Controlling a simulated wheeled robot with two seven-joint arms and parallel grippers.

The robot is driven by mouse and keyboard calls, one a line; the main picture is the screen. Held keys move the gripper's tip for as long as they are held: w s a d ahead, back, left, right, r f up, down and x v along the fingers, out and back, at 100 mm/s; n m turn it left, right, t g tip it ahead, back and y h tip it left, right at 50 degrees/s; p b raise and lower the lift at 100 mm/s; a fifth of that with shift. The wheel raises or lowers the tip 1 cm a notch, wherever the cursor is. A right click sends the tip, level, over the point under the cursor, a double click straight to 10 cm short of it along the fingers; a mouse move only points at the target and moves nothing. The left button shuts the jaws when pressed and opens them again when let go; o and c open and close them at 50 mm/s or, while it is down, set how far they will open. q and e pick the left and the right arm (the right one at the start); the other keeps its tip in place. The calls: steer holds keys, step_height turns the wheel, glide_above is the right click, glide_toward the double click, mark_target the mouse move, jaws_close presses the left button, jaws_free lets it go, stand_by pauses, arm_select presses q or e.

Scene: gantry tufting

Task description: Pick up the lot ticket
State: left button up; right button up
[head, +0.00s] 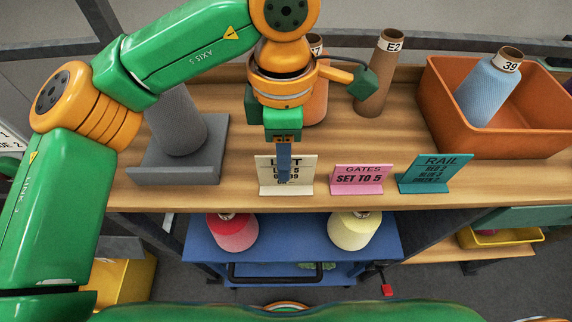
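The lot ticket (268,180) is a cream card with black print, standing upright on a small foot near the front edge of the wooden shelf. My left gripper (284,177) comes down from above, its blue-grey finger overlapping the middle of the ticket and hiding part of the print. The fingers show as one narrow strip, so I cannot tell whether they are apart or closed, or whether they touch the card. My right gripper is not in view.
A pink gates card (361,179) and a teal rail card (436,173) stand to the right. An orange bin (455,118) holds a blue cone. A grey stand (176,168) is left, a brown cone (381,75) behind. A blue cart (290,240) with red and yellow cones is below.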

mark_target(283, 184)
arm_select(q)
steer(key=f, duration=0.1)
steer(key=f+p, duration=0.1)
steer(key=f, duration=0.2)
steer(key=shift+s+a, duration=0.1)
steer(key=shift+s, duration=0.2)
steer(key=shift+w+f, duration=0.2)
steer(key=shift+f, duration=0.05)
steer(key=shift+s, duration=0.1)
jaws_close()
steer(key=shift+r, duration=0.1)
